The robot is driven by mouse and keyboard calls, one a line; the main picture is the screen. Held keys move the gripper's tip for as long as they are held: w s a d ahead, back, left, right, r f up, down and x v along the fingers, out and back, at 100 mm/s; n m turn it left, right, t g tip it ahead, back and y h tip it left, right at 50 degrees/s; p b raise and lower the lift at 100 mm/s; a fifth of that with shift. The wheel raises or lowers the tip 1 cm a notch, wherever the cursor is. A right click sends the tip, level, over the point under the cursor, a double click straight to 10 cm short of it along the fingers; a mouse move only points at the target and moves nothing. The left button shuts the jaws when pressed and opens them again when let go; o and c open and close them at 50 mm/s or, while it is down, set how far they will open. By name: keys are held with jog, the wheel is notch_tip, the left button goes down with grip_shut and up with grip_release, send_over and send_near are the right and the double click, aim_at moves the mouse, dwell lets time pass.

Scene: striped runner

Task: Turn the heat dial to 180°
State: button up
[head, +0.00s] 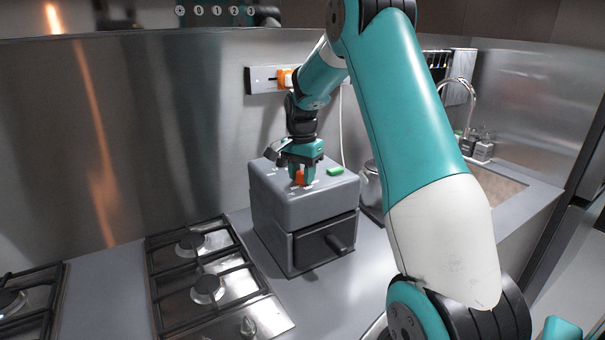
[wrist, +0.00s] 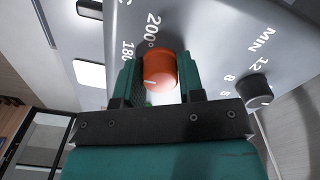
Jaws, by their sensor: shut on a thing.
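The heat dial is an orange knob (head: 299,178) on the top face of a grey box-shaped oven (head: 300,212). In the wrist view the knob (wrist: 160,66) sits between the teal fingers of my gripper (wrist: 162,82), which is shut on it from both sides. In the head view my gripper (head: 300,172) points down at the knob. The labels 200° and 180 (wrist: 127,52) are printed beside the knob. A white mark on the knob's face shows near its lower left. Part of the scale is hidden by the fingers.
A black timer knob (wrist: 256,91) marked MIN sits beside the dial. A green piece (head: 335,171) is on the oven's top. A gas hob (head: 208,285) lies left of the oven; a metal canister (head: 371,188) and sink (head: 497,190) are to the right.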

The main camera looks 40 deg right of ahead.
aim_at(302, 173)
jog(key=o, duration=0.9)
jog(key=shift+r, duration=0.15)
notch_tip(302, 173, up, 7)
jog(key=shift+r+b, duration=0.15)
jog(key=shift+b, duration=1)
jog(key=shift+a, duration=0.1)
